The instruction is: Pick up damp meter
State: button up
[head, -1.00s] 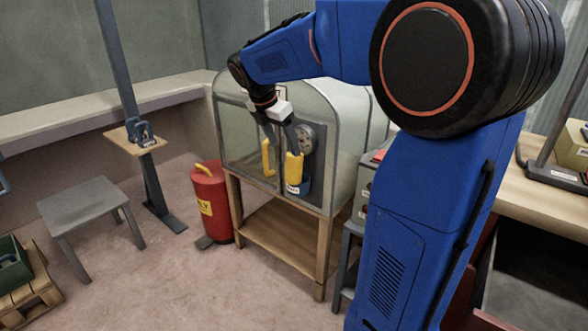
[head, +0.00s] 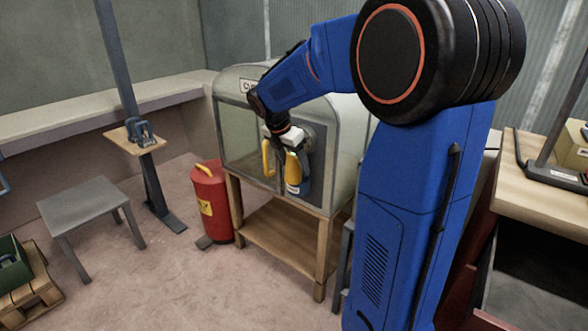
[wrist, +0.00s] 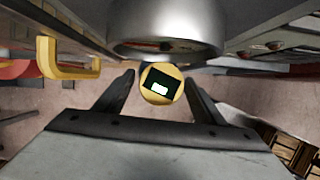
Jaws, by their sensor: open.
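The damp meter appears as a yellow upright body (head: 293,171) with a white label, at the front of the curved-top cabinet. In the wrist view its round yellow top with a dark screen (wrist: 160,83) faces the camera. It lies between the two finger tips, with a gap visible on each side. My gripper (wrist: 160,79) is open and empty, with its fingers pointing down at the meter. In the head view my gripper (head: 281,147) is just above the meter and partly hides it.
The grey cabinet (head: 231,128) stands on a wooden stand (head: 268,240). Its yellow door handle (head: 267,158) is close left of the meter and also shows in the wrist view (wrist: 66,60). A red cylinder (head: 211,202) stands left of it. The floor in front is clear.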

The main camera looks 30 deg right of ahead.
jog(key=shift+c, duration=0.7)
jog(key=c, duration=1.2)
jog(key=shift+r, duration=0.1)
